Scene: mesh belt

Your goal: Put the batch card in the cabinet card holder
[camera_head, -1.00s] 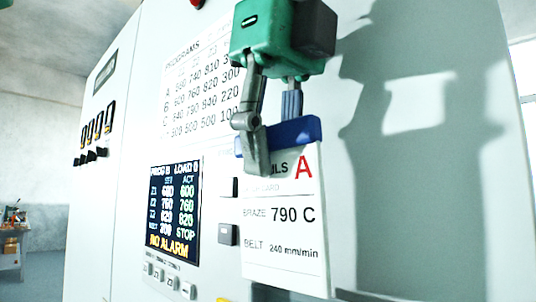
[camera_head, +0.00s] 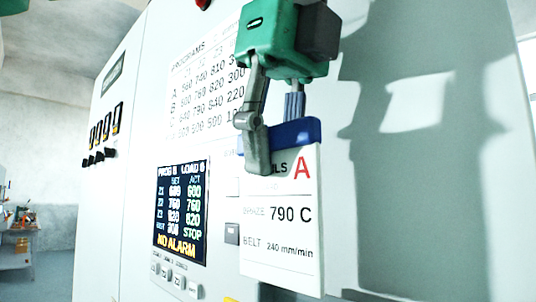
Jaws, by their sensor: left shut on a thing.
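My left gripper (camera_head: 277,130), green with grey fingers, comes down from the top of the view. It is shut on the blue top edge (camera_head: 297,132) of the white batch card (camera_head: 282,228). The card hangs upright in front of the cabinet face, with a red A, "790 C" and "240 mm/min" facing me. I cannot tell whether its back touches the cabinet. I cannot make out the card holder; the card and gripper may hide it. My right gripper is not in view.
The pale cabinet (camera_head: 348,215) fills most of the view. Left of the card are a lit display (camera_head: 181,213), small buttons and a printed programs sheet (camera_head: 190,100). A dark item (camera_head: 270,293) shows under the card. A cluttered bench (camera_head: 18,240) stands far left.

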